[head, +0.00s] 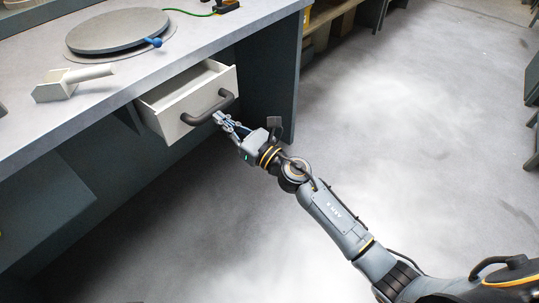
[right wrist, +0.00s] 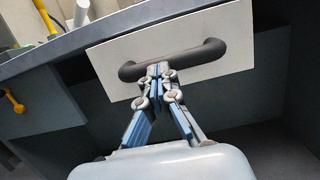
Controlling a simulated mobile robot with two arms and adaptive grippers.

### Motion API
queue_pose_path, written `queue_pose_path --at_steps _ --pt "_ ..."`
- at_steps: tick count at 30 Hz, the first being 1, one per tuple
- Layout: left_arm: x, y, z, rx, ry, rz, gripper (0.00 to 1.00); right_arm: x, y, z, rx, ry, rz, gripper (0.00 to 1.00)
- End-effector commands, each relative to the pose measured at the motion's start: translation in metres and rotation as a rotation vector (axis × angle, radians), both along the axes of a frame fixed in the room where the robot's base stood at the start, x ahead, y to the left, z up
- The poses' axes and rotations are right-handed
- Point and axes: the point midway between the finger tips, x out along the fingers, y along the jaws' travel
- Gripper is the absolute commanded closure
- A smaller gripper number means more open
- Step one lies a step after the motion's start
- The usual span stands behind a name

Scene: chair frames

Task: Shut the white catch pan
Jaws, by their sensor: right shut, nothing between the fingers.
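The white catch pan (head: 188,108) is a drawer under the grey bench top, pulled partly out, with its inside showing in the head view. Its front carries a dark curved handle (head: 208,107). My left gripper is not in view.
On the bench top (head: 210,35) stand a round grey turntable (head: 118,32) with a blue knob, a pale scoop-like tool (head: 75,80) and a green cable (head: 190,12). A dark bench side panel (head: 270,80) stands right of the pan. The floor (head: 400,110) to the right is clear.

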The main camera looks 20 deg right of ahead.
Motion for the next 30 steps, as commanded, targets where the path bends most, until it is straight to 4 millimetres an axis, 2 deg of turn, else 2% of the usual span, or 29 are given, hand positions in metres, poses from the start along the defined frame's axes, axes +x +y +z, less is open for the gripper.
queue_pose_path --at_steps 3,13,15,18,26,30 --pt "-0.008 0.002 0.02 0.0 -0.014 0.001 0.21 0.021 0.015 -0.002 0.0 -0.002 0.0 1.0" --pt "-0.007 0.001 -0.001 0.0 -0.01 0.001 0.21 0.057 0.042 -0.002 0.001 -0.001 -0.001 1.0" --pt "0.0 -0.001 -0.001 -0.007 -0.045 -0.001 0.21 0.062 0.045 -0.001 0.002 0.0 -0.001 1.0" --pt "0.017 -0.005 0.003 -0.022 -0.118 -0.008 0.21 0.067 0.049 -0.001 0.002 0.0 -0.001 1.0" --pt "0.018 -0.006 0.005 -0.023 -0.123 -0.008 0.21 0.067 0.048 -0.001 0.001 0.001 -0.001 1.0" --pt "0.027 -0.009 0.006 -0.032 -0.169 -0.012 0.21 0.067 0.044 -0.003 0.001 0.001 -0.001 1.0"
